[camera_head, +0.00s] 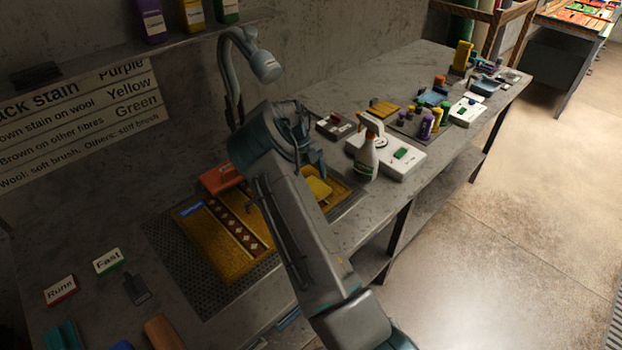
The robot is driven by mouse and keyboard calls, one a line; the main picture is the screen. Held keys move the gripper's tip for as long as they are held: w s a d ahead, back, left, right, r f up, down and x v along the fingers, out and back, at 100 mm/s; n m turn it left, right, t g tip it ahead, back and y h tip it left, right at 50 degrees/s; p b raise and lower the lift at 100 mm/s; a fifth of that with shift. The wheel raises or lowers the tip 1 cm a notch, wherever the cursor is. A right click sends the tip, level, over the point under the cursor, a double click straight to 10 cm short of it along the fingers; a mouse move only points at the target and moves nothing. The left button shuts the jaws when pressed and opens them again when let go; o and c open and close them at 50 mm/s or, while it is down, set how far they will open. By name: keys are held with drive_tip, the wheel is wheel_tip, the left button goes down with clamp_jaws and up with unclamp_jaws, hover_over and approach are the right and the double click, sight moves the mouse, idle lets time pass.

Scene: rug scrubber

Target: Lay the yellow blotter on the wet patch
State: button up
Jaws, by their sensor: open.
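A bright yellow pad (318,188), which looks like the blotter, lies on the right part of the golden rug (215,245), partly behind my arm. My gripper (312,170) is just above and beside this pad, with its fingers pointing down. It is open; I cannot tell whether a finger touches the pad. The rug has a dark patterned band and lies on a perforated dark mat (168,262). My arm covers much of its middle and right. I cannot make out the wet patch.
An orange block (220,178) sits at the rug's back edge. A spray bottle (367,150) and a white device (400,158) stand to the right. A lamp (262,65) arches behind my gripper. Another yellow flat piece (384,108) lies farther back.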

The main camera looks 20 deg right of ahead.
drive_tip(key=b+v, duration=0.1)
drive_tip(key=v, duration=0.5)
drive_tip(key=shift+w+r, duration=0.15)
drive_tip(key=shift+r, duration=0.05)
drive_tip(key=s+a+r+n+t+y, duration=0.2)
drive_tip(key=s+r+n, duration=0.6)
drive_tip(key=s+a+r+n+t+y, duration=0.1)
drive_tip(key=s+a+r+n+t, duration=0.15)
drive_tip(key=s+r+n, duration=0.5)
drive_tip(key=s+a+n+t, duration=0.1)
drive_tip(key=s+a+n, duration=0.2)
drive_tip(key=s+n, duration=0.5)
drive_tip(key=s+a+n+t+h, duration=0.1)
drive_tip(key=s+a+n, duration=0.3)
drive_tip(key=s+n, duration=0.4)
drive_tip(key=s+t, duration=0.1)
drive_tip(key=s, duration=0.4)
drive_tip(key=shift+w+a+r, duration=0.1)
drive_tip(key=shift+r, duration=0.05)
drive_tip(key=shift+c, duration=0.2)
